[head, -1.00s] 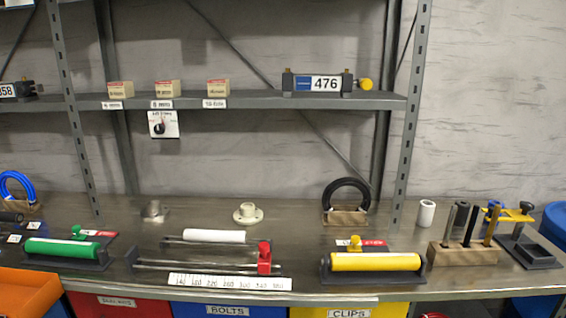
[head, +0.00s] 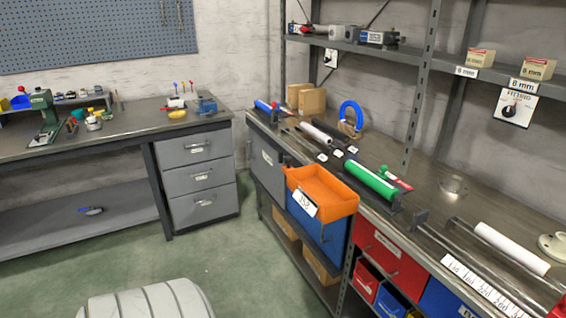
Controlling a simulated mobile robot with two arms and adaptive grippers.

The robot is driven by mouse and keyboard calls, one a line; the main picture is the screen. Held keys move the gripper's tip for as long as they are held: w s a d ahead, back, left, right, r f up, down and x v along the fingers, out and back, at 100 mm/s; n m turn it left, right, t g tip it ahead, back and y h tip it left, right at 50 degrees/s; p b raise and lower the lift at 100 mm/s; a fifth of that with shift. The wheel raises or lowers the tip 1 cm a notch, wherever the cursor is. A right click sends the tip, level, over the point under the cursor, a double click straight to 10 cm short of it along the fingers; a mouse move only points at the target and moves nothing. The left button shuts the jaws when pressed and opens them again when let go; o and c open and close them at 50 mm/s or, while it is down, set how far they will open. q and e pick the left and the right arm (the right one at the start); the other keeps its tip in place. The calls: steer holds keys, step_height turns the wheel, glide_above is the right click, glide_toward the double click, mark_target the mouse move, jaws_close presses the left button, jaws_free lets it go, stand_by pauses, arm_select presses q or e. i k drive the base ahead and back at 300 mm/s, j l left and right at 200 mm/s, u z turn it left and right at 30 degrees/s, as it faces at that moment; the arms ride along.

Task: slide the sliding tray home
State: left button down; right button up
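An orange open tray (head: 320,190) juts out from the front edge of the right-hand bench, above a blue bin (head: 318,232). It has a white label (head: 305,203) on its front corner and looks empty. It is the likeliest sliding tray, though its runners are hidden. Neither of my grippers shows in the head view.
The bench top (head: 455,195) carries a green roller (head: 370,182), a white roller (head: 511,248) and a blue ring (head: 350,115). A grey drawer cabinet (head: 200,180) stands left. Green floor (head: 255,250) lies open between. A pale ribbed shape (head: 145,300) sits at the bottom.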

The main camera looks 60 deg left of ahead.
mark_target(322, 196)
steer(key=u, duration=1.7)
